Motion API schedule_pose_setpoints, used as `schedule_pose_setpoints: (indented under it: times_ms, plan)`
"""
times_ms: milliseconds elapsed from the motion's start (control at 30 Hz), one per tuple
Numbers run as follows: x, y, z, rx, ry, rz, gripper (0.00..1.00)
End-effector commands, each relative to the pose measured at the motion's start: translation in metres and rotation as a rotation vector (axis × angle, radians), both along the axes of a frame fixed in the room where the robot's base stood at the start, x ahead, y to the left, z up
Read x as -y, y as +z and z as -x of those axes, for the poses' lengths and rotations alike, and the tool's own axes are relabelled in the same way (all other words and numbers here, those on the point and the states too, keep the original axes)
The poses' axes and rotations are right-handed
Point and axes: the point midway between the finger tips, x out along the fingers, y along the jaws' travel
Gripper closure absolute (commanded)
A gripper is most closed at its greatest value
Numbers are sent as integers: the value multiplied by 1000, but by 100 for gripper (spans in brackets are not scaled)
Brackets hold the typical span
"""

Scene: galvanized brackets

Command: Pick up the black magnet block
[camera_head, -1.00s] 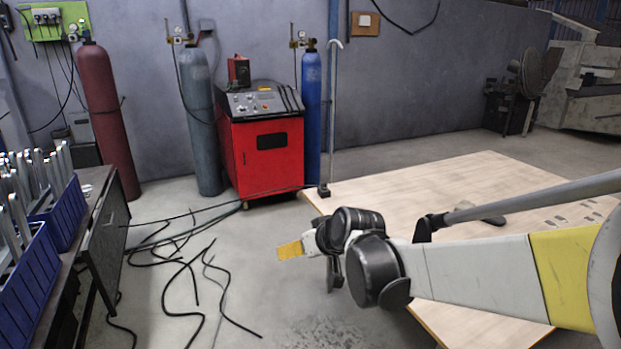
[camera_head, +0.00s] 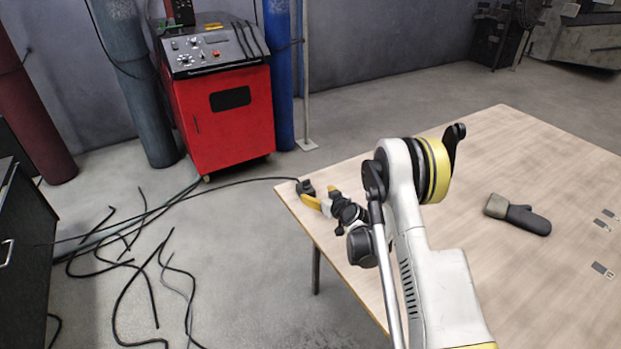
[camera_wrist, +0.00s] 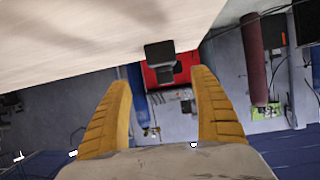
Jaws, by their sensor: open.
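In the wrist view the black block (camera_wrist: 159,54) is at the table's edge, ahead of and between my fingers, apart from both. My gripper (camera_head: 322,195) has yellow fingers and is close beside the block in the head view. In the wrist view my gripper (camera_wrist: 162,80) is open with nothing between the fingers. My arm hides part of the table in the head view.
A red welding machine (camera_head: 228,115) and gas cylinders stand behind. Loose black cables (camera_head: 145,270) cover the floor at left. The table top around the glove is mostly clear.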

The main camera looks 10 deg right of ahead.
Motion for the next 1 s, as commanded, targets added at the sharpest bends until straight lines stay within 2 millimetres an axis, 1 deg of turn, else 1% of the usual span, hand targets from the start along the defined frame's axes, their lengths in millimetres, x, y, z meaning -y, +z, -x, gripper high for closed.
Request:
schedule_pose_setpoints:
  times_ms: [33, 200, 300, 467, 600, 700, 800, 1000]
  plan:
    - [-2, -5, -5, 1, 1, 0, 26]
    - [-8, -18, -31, 1, 1, -1, 26]
    - [-11, -21, -42, 0, 1, 1, 26]
    - [-14, -27, -53, 0, 1, 0, 26]
    - [-21, -41, -72, 0, 1, 1, 26]
    - [-24, -44, -85, 0, 0, 0, 26]
    - [-26, -45, -91, 1, 0, 0, 26]
    - [-26, -44, -92, 0, 0, 0, 26]
